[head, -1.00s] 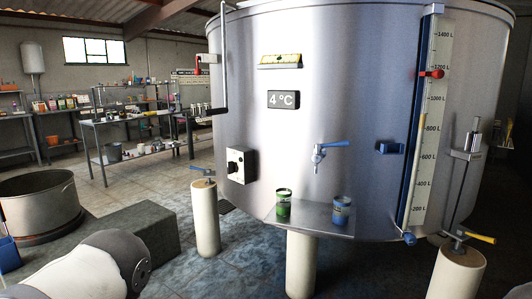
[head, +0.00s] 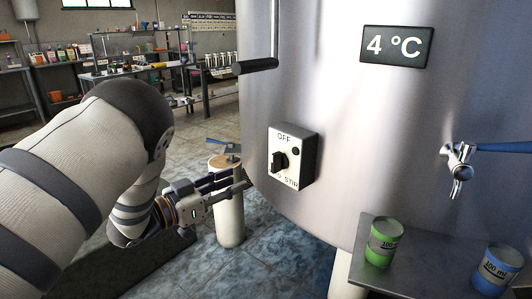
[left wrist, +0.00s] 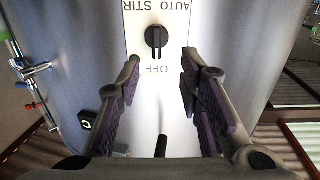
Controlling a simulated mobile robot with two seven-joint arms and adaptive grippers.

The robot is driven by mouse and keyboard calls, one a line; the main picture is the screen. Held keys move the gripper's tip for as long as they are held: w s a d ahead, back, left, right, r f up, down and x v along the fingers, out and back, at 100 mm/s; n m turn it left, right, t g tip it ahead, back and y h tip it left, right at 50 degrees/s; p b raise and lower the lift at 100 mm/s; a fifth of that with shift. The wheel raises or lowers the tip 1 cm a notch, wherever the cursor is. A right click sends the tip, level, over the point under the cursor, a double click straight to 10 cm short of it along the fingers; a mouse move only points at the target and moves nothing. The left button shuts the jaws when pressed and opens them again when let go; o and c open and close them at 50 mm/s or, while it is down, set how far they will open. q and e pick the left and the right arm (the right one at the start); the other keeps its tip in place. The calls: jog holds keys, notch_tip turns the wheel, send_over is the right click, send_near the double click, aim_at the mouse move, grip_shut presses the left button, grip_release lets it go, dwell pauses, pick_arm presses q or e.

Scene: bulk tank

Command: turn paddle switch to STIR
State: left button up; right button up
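The paddle switch is a black knob (head: 279,162) on a white-faced box (head: 301,158) fixed to the tank wall, with OFF at the top and STIR at the lower right. In the left wrist view the knob (left wrist: 156,40) shows upside down between AUTO STIR and OFF, its bar in line with OFF. My left gripper (head: 245,180) is to the left of the box, apart from it. In the left wrist view its two fingers (left wrist: 162,75) are spread and empty, with the knob beyond them. My right gripper is not in view.
The steel tank (head: 340,100) fills the right. A black-handled crank (head: 256,66) hangs above the switch. A shelf (head: 385,285) with a green cup (head: 384,243) and a blue cup (head: 497,271) is at lower right, below a tap (head: 458,165). A white leg (head: 229,215) stands behind my gripper.

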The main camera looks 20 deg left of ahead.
aim_at(272, 162)
pick_arm(q)
jog(key=x, duration=0.4)
jog(key=b+x, duration=0.1)
jog(key=x, duration=0.2)
jog(key=r+x, duration=0.1)
jog(key=x, duration=0.3)
jog(key=shift+w+d, duration=0.15)
jog(key=shift+d, duration=0.35)
jog(key=shift+w+d+r, duration=0.1)
jog(key=shift+w+r, duration=0.05)
jog(key=shift+w, duration=0.1)
grip_shut()
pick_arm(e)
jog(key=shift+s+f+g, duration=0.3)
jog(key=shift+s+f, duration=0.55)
